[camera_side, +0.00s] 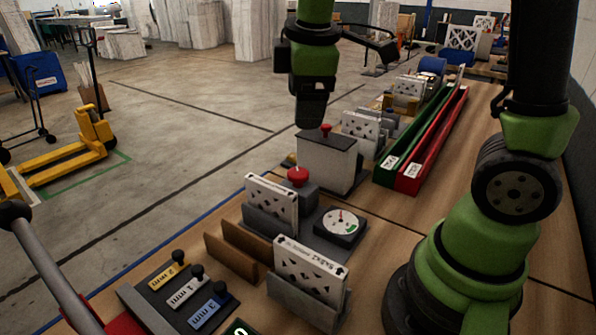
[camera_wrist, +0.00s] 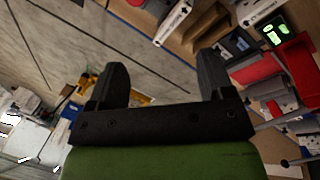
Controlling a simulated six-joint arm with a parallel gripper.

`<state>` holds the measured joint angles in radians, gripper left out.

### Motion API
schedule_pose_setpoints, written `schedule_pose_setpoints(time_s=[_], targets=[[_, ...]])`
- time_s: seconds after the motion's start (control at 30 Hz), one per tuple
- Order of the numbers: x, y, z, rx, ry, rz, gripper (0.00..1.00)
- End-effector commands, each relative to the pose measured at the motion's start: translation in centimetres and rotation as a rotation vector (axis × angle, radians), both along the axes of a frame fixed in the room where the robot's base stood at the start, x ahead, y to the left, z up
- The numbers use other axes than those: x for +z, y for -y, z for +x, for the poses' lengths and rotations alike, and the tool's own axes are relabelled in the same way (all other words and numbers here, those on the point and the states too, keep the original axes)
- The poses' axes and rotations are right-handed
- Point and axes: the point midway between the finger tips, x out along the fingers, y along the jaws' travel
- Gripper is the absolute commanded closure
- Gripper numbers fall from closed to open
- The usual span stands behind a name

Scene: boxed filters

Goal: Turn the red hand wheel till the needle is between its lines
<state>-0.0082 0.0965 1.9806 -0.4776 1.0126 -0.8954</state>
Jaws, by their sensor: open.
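The red hand wheel (camera_side: 298,175) sits on a grey block in the middle of the side view. In front of it on the right is a round white gauge (camera_side: 341,222) with a dark housing. Its red needle seems to point upward, and a green mark shows at the dial's lower right; the lines are too small to read. My gripper (camera_side: 311,120) hangs above and behind the wheel, near the white box, apart from the wheel. The wrist view shows its two dark fingers (camera_wrist: 161,78) spread with nothing between them.
A white box with a red knob (camera_side: 326,150) stands behind the wheel. White filters stand in grey holders (camera_side: 306,300) nearby. A green tray (camera_side: 408,150) and a red tray (camera_side: 440,130) lie at right. Several small levers (camera_side: 195,290) are in front.

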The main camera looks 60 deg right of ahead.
Motion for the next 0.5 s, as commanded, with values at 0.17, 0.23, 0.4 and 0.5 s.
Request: schedule_pose_setpoints(time_s=[0.17, 0.23, 0.4, 0.5], targets=[[-5.0, 1.9, 4.3, 0.374, -0.223, -0.18, 0.26], [-6.6, 2.5, 5.4, 0.494, -0.291, -0.226, 0.26], [-9.2, 3.4, 6.7, 0.675, -0.4, -0.285, 0.26], [-10.0, 3.6, 7.0, 0.713, -0.422, -0.298, 0.26]])
